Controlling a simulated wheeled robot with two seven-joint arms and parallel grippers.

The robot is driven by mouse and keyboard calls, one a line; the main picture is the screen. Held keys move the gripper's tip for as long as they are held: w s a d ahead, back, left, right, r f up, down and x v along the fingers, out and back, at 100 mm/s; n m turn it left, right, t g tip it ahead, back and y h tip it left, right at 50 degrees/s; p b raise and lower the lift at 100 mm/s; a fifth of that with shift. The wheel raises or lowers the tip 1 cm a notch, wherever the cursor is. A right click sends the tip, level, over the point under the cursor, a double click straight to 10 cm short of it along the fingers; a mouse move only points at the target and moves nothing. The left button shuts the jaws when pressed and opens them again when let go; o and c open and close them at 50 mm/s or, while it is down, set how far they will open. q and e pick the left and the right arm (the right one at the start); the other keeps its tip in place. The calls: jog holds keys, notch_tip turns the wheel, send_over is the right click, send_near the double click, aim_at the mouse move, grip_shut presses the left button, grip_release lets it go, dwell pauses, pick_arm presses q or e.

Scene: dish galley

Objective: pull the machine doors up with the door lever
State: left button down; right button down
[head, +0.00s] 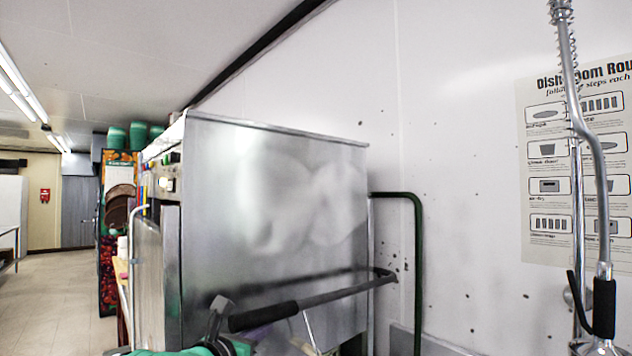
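The dish machine (270,190) is a big brushed-steel box in the middle of the head view, with its controls on the narrow left side. A steel door panel (150,275) shows low on that side. The door lever (345,290) is a dark bar running across the machine's lower part, bent at its right end, with a thick black grip (263,316) at its near left end. My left gripper (218,318) is at the bottom edge, close beside the grip's left end. Its fingers are partly cut off, so I cannot tell whether they touch or hold it. My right gripper is out of view.
A dark green pipe (417,260) rises against the white wall right of the machine. A spray hose (577,150) with a black handle hangs at the far right before a dishroom poster (540,200). Green tubs (138,134) stand behind at left. Floor (50,300) is open at left.

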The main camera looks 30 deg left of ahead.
pick_arm(q)
jog(key=w+d+r+p, duration=0.1)
jog(key=w+r+p, duration=0.25)
jog(key=r, duration=0.65)
jog(key=w+d+r+p, duration=0.1)
jog(key=w+r+p, duration=0.1)
jog(key=r+p, duration=0.5)
jog(key=w+d+r+p, duration=0.1)
jog(key=w+r+p, duration=0.2)
jog(key=r, duration=0.9)
jog(key=s+d+f+b, duration=0.1)
jog(key=s+d+b, duration=0.1)
jog(key=s+b, duration=0.3)
jog(key=s, duration=0.4)
jog(key=shift+s+f, duration=0.25)
jog(key=shift+w+a, duration=0.1)
